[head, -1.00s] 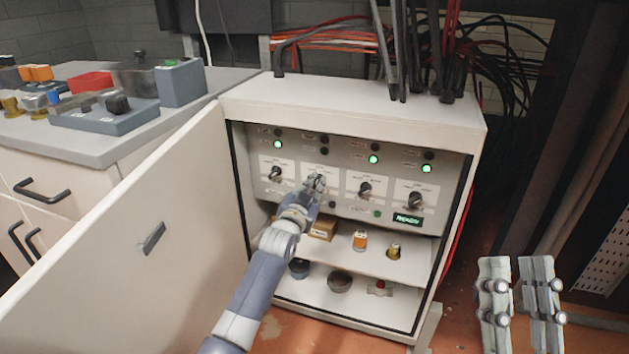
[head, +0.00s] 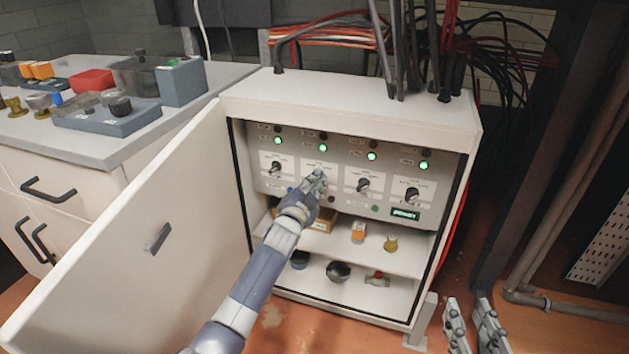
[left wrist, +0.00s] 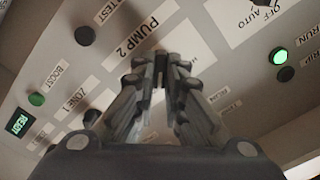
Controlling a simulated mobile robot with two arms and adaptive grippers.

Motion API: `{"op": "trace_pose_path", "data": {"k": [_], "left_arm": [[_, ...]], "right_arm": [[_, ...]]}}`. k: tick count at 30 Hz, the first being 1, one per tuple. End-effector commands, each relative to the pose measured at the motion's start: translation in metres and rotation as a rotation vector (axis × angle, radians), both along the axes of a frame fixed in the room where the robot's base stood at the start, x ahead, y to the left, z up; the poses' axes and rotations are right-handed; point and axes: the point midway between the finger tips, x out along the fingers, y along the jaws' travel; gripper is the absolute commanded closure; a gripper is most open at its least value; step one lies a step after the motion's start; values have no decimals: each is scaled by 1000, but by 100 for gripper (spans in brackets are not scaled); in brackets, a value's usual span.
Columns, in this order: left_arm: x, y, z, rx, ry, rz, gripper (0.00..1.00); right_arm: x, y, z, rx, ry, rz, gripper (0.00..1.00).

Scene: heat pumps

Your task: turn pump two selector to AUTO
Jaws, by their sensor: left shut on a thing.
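The pump two selector sits on the second plate (head: 318,165) from the left on the cabinet's panel. My left gripper (head: 316,180) is at this plate, shut on the selector. Its fingers hide the knob, so I cannot see which way it points. In the left wrist view my left gripper (left wrist: 160,75) reaches over the plate beside the "PUMP 2" label (left wrist: 137,36). The green lamp (head: 322,148) above the second plate is lit. My right gripper (head: 473,328) is low at the right, open and empty, apart from the cabinet.
Other selector knobs (head: 363,185) flank the second plate. A shelf below holds a carton, an orange part (head: 358,232) and a brass part (head: 390,244). The open cabinet door (head: 120,235) stands at the left of my arm.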

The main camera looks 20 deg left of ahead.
Motion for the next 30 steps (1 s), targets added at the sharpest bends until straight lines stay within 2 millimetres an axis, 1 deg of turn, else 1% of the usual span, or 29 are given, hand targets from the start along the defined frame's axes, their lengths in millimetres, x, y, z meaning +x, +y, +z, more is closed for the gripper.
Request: {"op": "trace_pose_path", "data": {"k": [14, 15, 16, 17, 26, 30], "left_arm": [[0, 0, -2, 17, 2, -1, 100], [0, 0, -2, 17, 2, -1, 80], [0, 0, -2, 17, 2, -1, 73], [0, 0, -1, 17, 2, -1, 69], [0, 0, 0, 14, 0, -1, 69], [-5, 0, -1, 14, 1, 0, 69]], "right_arm": [[-1, -1, -3, -3, 14, -1, 67], [-1, -1, -3, -3, 13, -2, 67], [-1, -1, -3, -3, 13, -2, 67], [-1, -1, -3, -3, 13, -2, 67], [-1, 0, -2, -3, 13, 0, 67], [-1, 0, -2, -3, 12, 1, 67]]}}
